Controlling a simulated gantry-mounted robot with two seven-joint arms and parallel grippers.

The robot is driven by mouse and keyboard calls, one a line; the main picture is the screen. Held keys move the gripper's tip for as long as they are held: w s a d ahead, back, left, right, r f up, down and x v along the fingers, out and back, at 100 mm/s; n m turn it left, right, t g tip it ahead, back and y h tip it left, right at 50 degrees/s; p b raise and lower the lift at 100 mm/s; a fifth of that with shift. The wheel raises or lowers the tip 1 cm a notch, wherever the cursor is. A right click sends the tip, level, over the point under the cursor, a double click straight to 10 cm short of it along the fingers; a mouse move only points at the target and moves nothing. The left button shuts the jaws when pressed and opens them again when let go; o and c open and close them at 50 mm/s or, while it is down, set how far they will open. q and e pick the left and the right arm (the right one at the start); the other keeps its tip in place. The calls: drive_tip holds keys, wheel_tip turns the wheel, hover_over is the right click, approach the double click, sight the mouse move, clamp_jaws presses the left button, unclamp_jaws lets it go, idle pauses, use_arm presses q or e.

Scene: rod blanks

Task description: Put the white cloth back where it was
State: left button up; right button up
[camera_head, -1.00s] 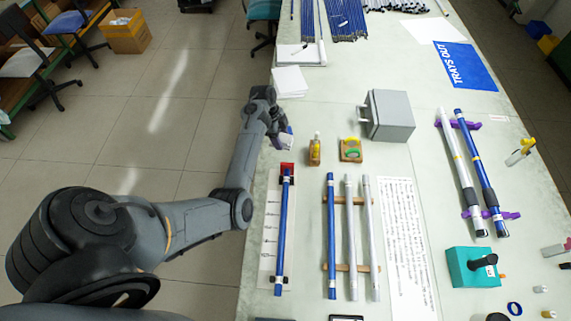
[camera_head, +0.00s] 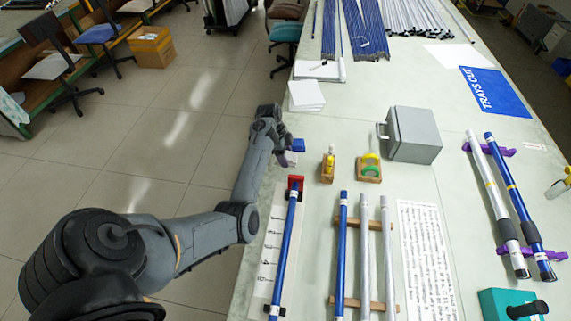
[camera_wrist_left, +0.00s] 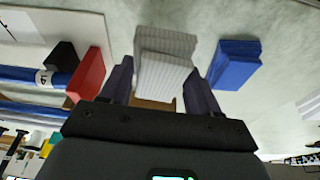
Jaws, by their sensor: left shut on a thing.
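My left gripper (camera_head: 284,156) is at the table's left edge, just beyond the red end stop. It is shut on the white cloth (camera_wrist_left: 165,62), a ribbed, folded block held between its two fingers in the left wrist view. In the head view the white cloth (camera_head: 292,160) shows only as a small pale patch at the fingertips. A blue block (camera_wrist_left: 235,64) lies on the table close beside the cloth; it also shows in the head view (camera_head: 298,145). I cannot tell whether the cloth touches the table. My right gripper is not in view.
The red end stop (camera_head: 295,183) holds a blue rod (camera_head: 286,240) on a marked board. Two small wooden stands (camera_head: 328,170) (camera_head: 369,176) and a grey box (camera_head: 414,134) stand to the right. White sheets (camera_head: 306,95) lie farther back, with clear table between.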

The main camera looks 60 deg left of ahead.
use_arm(q)
drive_tip(key=shift+f+b, duration=0.35)
drive_tip(key=shift+f, duration=1.75)
drive_tip(key=o, duration=1.1)
drive_tip(key=shift+f, duration=0.15)
drive_tip(key=shift+o, duration=0.2)
drive_tip(key=p+v, duration=0.1)
drive_tip(key=v, duration=1.1)
drive_tip(key=shift+w+p, duration=0.1)
drive_tip(key=shift+p, duration=0.3)
drive_tip(key=shift+r, duration=0.25)
